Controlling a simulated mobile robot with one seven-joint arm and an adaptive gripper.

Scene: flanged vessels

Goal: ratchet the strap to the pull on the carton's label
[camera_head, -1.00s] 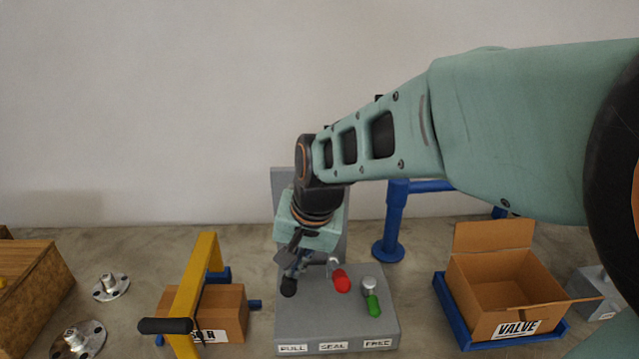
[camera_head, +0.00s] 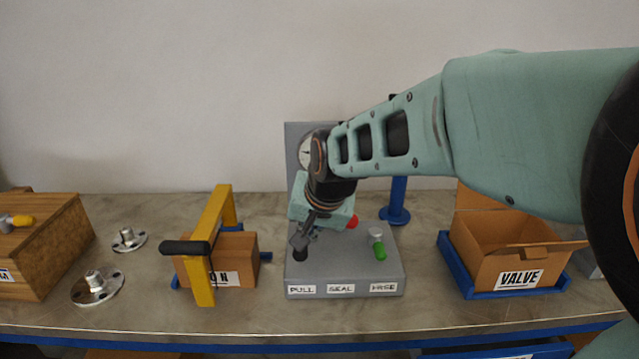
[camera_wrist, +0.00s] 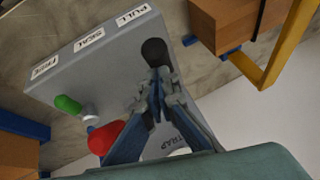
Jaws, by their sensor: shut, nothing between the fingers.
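The grey strapping station (camera_head: 340,270) stands mid-bench, with a black-knobbed lever (camera_head: 300,254) above the PULL label, a red one (camera_head: 353,222) and a green one (camera_head: 380,252). A round dial (camera_head: 306,152) on its back plate is partly hidden by my arm. The brown carton (camera_head: 246,245) sits left under a yellow arch (camera_head: 205,260); its label (camera_head: 225,279) is partly covered and its pull figure is unreadable. My gripper (camera_head: 304,238) is shut and empty, right at the black knob. In the wrist view, the fingertips (camera_wrist: 160,84) are just beside the black knob (camera_wrist: 154,51); contact is unclear.
Two metal flanges (camera_head: 95,287) lie further left beside a wooden crate (camera_head: 45,245). An open VALVE carton (camera_head: 515,250) sits in a blue tray at right. A blue post (camera_head: 396,200) stands behind the station.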

